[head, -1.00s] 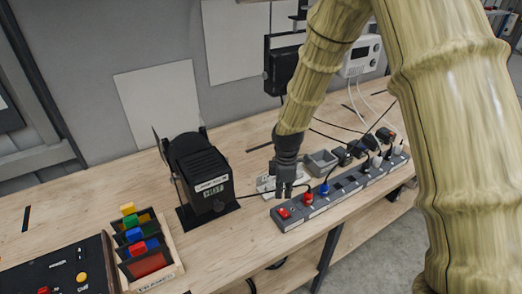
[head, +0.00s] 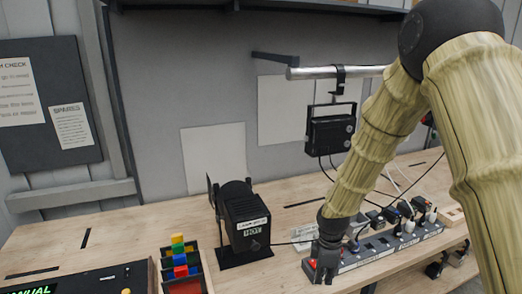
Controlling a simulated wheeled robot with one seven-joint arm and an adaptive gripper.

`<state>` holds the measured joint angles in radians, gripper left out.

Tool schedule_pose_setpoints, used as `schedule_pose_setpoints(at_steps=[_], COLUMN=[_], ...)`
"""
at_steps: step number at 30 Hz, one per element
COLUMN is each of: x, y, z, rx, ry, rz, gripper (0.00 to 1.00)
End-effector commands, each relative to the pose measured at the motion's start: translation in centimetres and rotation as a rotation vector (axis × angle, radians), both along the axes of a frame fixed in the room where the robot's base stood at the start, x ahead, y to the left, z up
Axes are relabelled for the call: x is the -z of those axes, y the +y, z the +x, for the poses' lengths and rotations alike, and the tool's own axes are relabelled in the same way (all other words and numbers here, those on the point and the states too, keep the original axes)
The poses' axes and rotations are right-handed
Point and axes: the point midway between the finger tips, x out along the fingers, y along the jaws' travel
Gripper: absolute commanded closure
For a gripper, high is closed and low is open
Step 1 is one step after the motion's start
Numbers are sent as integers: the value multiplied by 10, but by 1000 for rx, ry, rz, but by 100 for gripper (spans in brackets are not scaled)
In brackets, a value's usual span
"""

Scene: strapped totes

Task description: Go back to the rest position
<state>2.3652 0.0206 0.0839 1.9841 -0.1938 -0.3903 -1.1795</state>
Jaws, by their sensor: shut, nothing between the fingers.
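My gripper (head: 326,262) is at the end of my arm, which comes down from the upper right in the head view. It points down over the left end of a grey power strip (head: 376,245) on the wooden bench. The gripper is shut and empty. It covers part of the strip's left end, where a bit of the red switch (head: 311,264) shows. I cannot tell whether the fingertips touch the strip.
A black box lamp (head: 246,222) with a "HOT" display stands left of the gripper. A rack of coloured tabs (head: 183,268) and a dark control panel (head: 85,283) are at the front left. Another black lamp (head: 331,130) hangs from a metal bar (head: 350,72). Several plugs and cables are on the strip.

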Motion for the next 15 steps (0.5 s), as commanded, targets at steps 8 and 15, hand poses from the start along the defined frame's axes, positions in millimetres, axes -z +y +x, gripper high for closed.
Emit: schedule_pose_setpoints(at_steps=[8,15], x=[44,96], y=[-8,-8], z=[-23,-54], rx=[111,247], ry=[7,13], rz=[16,33], gripper=[100,100])
